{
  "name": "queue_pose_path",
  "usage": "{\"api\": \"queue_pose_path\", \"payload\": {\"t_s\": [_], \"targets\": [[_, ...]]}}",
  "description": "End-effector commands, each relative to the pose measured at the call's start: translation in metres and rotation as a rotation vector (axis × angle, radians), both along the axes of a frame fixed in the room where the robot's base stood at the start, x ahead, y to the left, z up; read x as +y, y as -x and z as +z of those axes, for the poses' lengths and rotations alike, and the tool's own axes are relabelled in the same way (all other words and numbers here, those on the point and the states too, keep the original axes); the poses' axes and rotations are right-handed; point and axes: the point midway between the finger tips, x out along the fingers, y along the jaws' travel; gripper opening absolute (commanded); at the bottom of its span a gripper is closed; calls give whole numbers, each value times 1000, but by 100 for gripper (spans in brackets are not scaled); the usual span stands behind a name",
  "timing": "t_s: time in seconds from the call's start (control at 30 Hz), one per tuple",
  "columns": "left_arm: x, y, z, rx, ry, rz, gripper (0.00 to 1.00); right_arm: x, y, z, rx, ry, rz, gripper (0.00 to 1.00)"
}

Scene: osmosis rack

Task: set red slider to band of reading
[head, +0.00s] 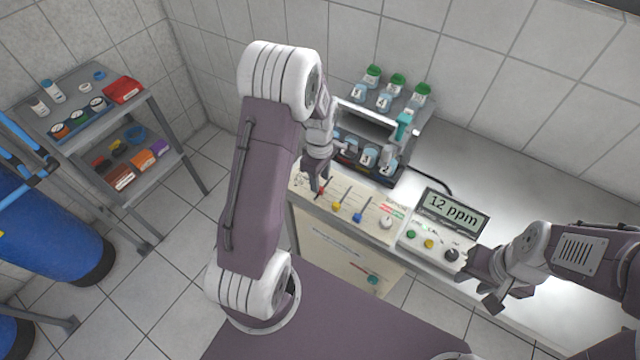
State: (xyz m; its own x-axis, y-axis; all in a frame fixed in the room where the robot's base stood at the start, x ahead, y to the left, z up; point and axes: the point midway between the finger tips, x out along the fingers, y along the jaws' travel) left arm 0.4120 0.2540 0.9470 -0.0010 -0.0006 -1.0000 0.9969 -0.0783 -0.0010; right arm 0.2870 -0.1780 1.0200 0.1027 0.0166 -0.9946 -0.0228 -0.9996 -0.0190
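The control panel (345,215) on the bench front has a row of sliders. The red slider (320,190) is at the left of the row, followed by a yellow slider (336,205) and a blue slider (357,216). My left gripper (316,182) is at the red slider, its fingers pointing down; whether it grips the knob is too small to tell. The meter display (452,210) reads 12 ppm. The band markings beside the sliders are too small to read. My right gripper (484,283) is open and empty, just right of the meter's black knob (451,255).
A rack (411,106) with green-capped bottles stands behind the panel. A white dial (386,222) sits right of the blue slider. The bench top (470,160) is clear behind the meter. A grey shelf cart (68,140) stands far left.

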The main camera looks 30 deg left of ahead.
Motion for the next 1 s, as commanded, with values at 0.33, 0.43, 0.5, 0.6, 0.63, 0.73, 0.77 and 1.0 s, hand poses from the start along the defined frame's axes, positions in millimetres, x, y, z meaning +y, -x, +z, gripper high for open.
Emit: {"api": "queue_pose_path", "payload": {"t_s": [0.33, 0.43, 0.5, 0.6, 0.63, 0.73, 0.77, 1.0], "targets": [[0, 0, 54, 0, 0, 0, 38, 0, 0, 1, 0, 0, 0, 36], [0, 0, 56, 1, 0, 0, 38, 0, 0, 1, 0, 0, 0, 36], [0, 0, 55, 1, 0, 0, 38, 0, 0, 1, 0, 0, 0, 36], [0, 0, 55, 1, 0, 0, 38, 0, 0, 1, 0, 0, 0, 36], [0, 0, 55, 1, 0, 0, 38, 0, 0, 1, 0, 0, 0, 36], [0, 0, 55, 1, 0, 0, 38, 0, 0, 1, 0, 0, 0, 36], [0, 0, 55, 1, 0, 0, 38, 0, 0, 1, 0, 0, 0, 36], [-26, 0, 85, -61, -8, -72, 38, 0, 0, 1, 0, 0, 0, 36]]}}
